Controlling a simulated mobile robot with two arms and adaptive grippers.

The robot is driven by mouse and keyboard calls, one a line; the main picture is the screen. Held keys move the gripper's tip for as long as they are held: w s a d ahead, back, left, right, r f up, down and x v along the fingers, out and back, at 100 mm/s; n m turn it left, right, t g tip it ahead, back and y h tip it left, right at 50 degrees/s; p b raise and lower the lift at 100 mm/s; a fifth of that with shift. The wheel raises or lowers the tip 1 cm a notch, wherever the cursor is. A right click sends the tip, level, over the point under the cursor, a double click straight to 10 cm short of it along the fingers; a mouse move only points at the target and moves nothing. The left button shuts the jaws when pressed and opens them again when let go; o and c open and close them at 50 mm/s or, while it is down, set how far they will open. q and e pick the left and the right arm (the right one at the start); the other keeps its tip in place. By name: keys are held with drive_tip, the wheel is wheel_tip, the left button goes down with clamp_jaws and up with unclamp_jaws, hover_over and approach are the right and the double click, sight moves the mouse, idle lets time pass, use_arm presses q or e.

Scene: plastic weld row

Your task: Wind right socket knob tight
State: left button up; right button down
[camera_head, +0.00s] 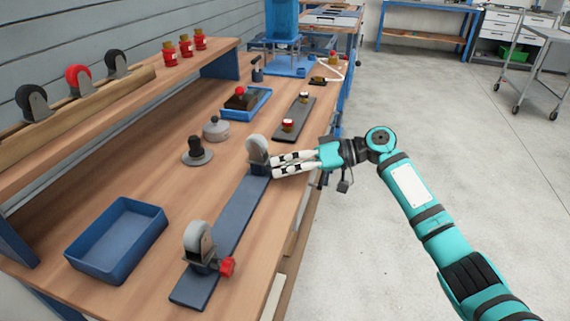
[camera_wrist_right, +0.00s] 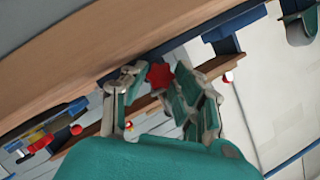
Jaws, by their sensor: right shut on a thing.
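A long blue-grey plate (camera_head: 232,228) lies along the bench's front edge with a grey-wheeled caster in a socket at each end. The near caster (camera_head: 199,241) has a red knob (camera_head: 227,267) on its right side, free of any gripper. My right gripper (camera_head: 275,163) reaches in from the right at the far caster (camera_head: 257,148). Its fingers are shut at the socket's side and hide the knob there in the head view. In the wrist view a red star-shaped knob (camera_wrist_right: 159,75) sits between the fingers of my right gripper (camera_wrist_right: 155,85). My left gripper is not in view.
An empty blue tray (camera_head: 117,240) stands at the left. A grey lidded pot (camera_head: 216,129) and a black knobbed piece (camera_head: 197,151) stand behind the plate. A dark plate (camera_head: 295,118) with small fittings lies beyond the gripper. A shelf (camera_head: 130,115) holds spare casters and red parts.

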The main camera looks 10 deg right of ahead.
drive_tip(key=c, duration=1)
unclamp_jaws()
drive_tip(key=shift+c, duration=0.2)
drive_tip(key=w+v, duration=0.1)
drive_tip(key=v, duration=0.7)
drive_tip(key=shift+s, duration=0.45)
